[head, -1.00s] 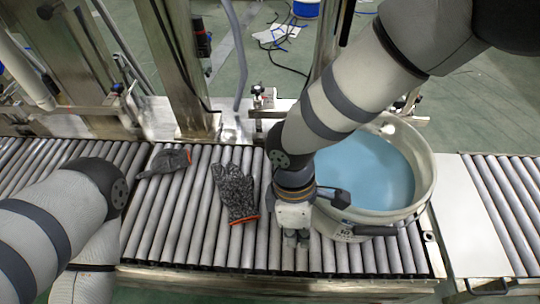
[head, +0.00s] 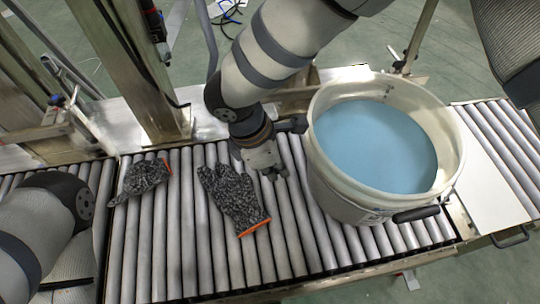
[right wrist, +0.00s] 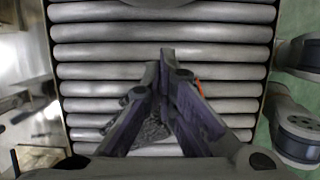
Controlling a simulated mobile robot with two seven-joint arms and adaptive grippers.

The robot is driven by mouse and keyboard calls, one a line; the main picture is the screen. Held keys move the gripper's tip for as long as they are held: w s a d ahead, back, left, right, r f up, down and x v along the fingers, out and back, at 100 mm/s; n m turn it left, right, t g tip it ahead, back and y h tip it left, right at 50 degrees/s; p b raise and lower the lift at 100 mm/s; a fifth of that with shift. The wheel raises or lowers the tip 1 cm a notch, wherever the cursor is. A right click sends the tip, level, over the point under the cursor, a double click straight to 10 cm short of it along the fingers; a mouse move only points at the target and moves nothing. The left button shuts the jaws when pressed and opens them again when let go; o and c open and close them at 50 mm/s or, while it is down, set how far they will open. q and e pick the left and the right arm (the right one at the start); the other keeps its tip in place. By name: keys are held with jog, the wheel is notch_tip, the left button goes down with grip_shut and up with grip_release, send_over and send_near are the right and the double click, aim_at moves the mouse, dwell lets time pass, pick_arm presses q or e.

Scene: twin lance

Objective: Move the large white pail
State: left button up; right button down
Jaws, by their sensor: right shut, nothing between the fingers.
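The large white pail (head: 335,187) stands upright on the roller conveyor (head: 190,240) at the right in the head view. It holds blue contents, and its dark handle grip (head: 416,214) hangs at the front right. My right gripper (head: 276,176) is just left of the pail, above the rollers, apart from the handle grip. Its fingers are shut and empty; they also show in the right wrist view (right wrist: 166,60), pointing over bare rollers. My left arm is at the left edge of the head view, but its gripper is out of view.
Two grey gloves with orange cuffs lie on the rollers, one in the middle (head: 233,197) and one further left (head: 141,178). A metal post (head: 150,70) stands behind the conveyor. A flat white plate (head: 490,180) lies right of the pail.

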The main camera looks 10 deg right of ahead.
jog(key=d, duration=0.1)
jog(key=d+f, duration=0.1)
jog(key=d, duration=0.1)
jog(key=d+f, duration=0.1)
jog(key=shift+w+d, duration=0.15)
jog(key=shift+d, duration=0.15)
